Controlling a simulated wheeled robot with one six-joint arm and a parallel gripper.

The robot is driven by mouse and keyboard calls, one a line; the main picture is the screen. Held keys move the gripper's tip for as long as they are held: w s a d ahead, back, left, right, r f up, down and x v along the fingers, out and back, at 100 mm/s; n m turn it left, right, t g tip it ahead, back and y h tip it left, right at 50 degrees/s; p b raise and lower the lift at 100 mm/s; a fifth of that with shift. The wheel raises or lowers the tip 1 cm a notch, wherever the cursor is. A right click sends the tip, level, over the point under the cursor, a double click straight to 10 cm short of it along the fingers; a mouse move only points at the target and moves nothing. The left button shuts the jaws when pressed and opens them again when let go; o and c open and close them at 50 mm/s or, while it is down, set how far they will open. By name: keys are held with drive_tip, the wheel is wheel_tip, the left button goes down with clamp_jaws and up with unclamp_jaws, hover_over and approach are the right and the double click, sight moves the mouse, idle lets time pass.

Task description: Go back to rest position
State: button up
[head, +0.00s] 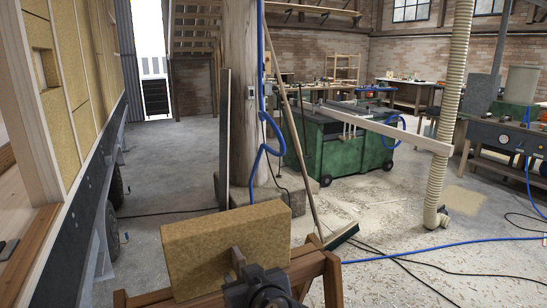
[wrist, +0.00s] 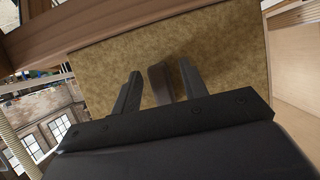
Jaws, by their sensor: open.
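My gripper (head: 258,274) is low in the middle of the head view, in front of a tan fibrous board (head: 225,240). In the wrist view my gripper (wrist: 160,74) has its two dark fingers spread apart. A brown wooden block or handle (wrist: 160,84) sits between the fingers, with gaps visible on both sides. The board (wrist: 225,50) fills the background there. In the head view the same wooden piece (head: 238,260) shows against the board, just above my gripper. The board stands tilted at a wooden trestle (head: 302,264); its lower edge is partly hidden.
A wall frame with insulation panels (head: 62,120) stands on a wheeled trailer at the left. Blue hose (head: 440,247) and black cables cross the floor. Left-centre floor is mostly clear.

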drive_tip(key=shift+f+b, duration=0.45)
drive_tip(key=shift+f, duration=0.15)
drive_tip(key=p+v, duration=0.9)
drive_tip(key=v, duration=0.3)
drive_tip(key=b+x, duration=0.3)
drive_tip(key=x, duration=0.1)
drive_tip(key=b+x, duration=0.3)
drive_tip(key=x, duration=0.1)
drive_tip(key=b+x, duration=0.4)
drive_tip(key=shift+w+f, duration=0.15)
drive_tip(key=shift+f, duration=0.3)
drive_tip(key=p, duration=1.1)
approach(233, 236)
drive_tip(key=x, duration=0.4)
drive_tip(key=shift+w+a, duration=0.15)
drive_tip(key=shift+w, duration=0.1)
